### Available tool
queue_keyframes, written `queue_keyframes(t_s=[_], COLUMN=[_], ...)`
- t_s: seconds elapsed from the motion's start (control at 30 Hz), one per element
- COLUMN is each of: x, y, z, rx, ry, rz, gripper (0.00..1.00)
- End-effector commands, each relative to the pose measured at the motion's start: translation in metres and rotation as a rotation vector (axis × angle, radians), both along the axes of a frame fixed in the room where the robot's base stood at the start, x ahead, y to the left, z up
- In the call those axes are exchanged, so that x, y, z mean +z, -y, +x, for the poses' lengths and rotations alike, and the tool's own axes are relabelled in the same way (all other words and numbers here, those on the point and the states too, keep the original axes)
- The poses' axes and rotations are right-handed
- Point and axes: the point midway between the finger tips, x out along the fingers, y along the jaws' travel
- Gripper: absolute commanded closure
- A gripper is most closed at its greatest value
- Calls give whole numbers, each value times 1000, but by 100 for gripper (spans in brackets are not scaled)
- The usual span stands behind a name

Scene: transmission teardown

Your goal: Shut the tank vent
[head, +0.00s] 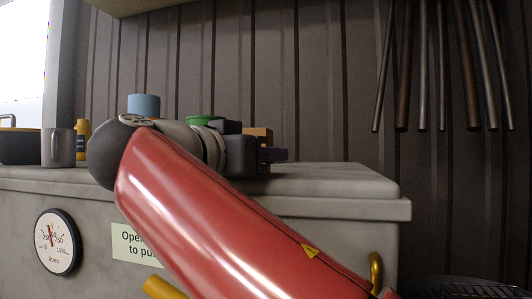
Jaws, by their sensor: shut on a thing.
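The grey tank (350,185) spans the lower left and middle of the head view, with a flat top. My gripper (264,156) shows as a dark block low over the tank top, just right of the pale rings of my wrist. Its fingers are small and dark here. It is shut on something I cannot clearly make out. An orange-brown block (262,132) and a dark purple piece (272,155) show right at the gripper; I cannot tell whether they touch it. I cannot pick out the tank vent for certain; my red arm covers much of the tank.
A round litre gauge (57,242) and a partly covered label (132,243) are on the tank front. A grey mug (58,148), yellow bottle (82,140), blue cylinder (144,104) and green-topped item (203,119) stand behind or left. The tank top's right end is clear. Rods (440,70) hang at right.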

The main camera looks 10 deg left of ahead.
Motion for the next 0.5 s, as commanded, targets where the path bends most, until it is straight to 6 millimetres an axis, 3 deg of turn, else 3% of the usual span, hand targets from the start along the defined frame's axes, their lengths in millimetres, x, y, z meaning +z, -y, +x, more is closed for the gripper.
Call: queue_keyframes(t_s=[0.4,0.43,0.5], x=[-1,-1,-1], y=[0,0,0], z=[0,0,1], rx=[-7,-7,-7], ry=[-4,-4,-3], rz=[-3,-3,-2], gripper=[87,61,52])
